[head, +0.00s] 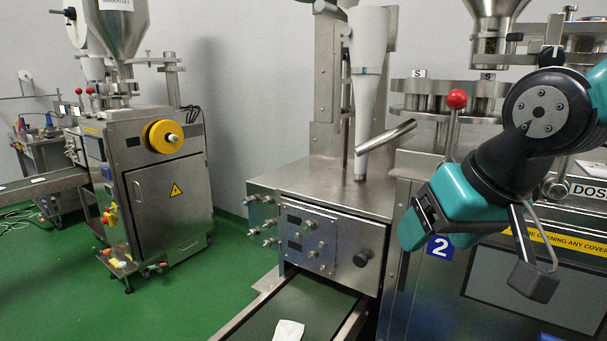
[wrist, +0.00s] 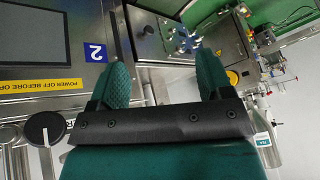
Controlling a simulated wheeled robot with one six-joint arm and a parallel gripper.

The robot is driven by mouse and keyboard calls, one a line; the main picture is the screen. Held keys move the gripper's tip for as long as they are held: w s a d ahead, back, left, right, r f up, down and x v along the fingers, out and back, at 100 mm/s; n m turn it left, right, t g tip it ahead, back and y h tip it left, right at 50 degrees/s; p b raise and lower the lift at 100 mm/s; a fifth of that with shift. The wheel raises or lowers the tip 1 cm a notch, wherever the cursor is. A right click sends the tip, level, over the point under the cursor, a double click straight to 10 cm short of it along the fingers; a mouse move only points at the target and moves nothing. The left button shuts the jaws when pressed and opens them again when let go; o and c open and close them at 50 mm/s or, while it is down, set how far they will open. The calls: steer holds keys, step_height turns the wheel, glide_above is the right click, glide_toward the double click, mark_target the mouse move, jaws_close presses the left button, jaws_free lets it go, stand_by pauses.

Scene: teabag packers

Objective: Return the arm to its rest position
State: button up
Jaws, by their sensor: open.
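My gripper (wrist: 163,68) is open in the wrist view, with its two teal fingers spread well apart and nothing between them. In the head view my teal and black arm is bent at the right, in front of the machine marked "2" (head: 440,247). Its teal hand end hangs beside that machine's front, pointing down and left. The fingertips are hard to make out there.
A steel machine with a knobbed panel (head: 325,240) stands at the middle, with a white packet (head: 289,331) on the green conveyor (head: 300,302) below it. A red-topped lever (head: 456,99) rises near my arm. A cabinet (head: 168,195) stands at the left; the green floor (head: 215,275) between is clear.

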steer(key=s+a+f+n+g+y, duration=0.1)
steer(key=s+f+n+g, duration=0.5)
steer(key=s, duration=0.6)
step_height(320, 180, up, 12)
steer(key=s+m+p, duration=0.1)
steer(key=p, duration=1.2)
steer(key=shift+a+t, duration=0.25)
steer(key=shift+t, duration=0.15)
steer(key=shift+s, duration=0.1)
steer(key=shift+c, duration=0.5)
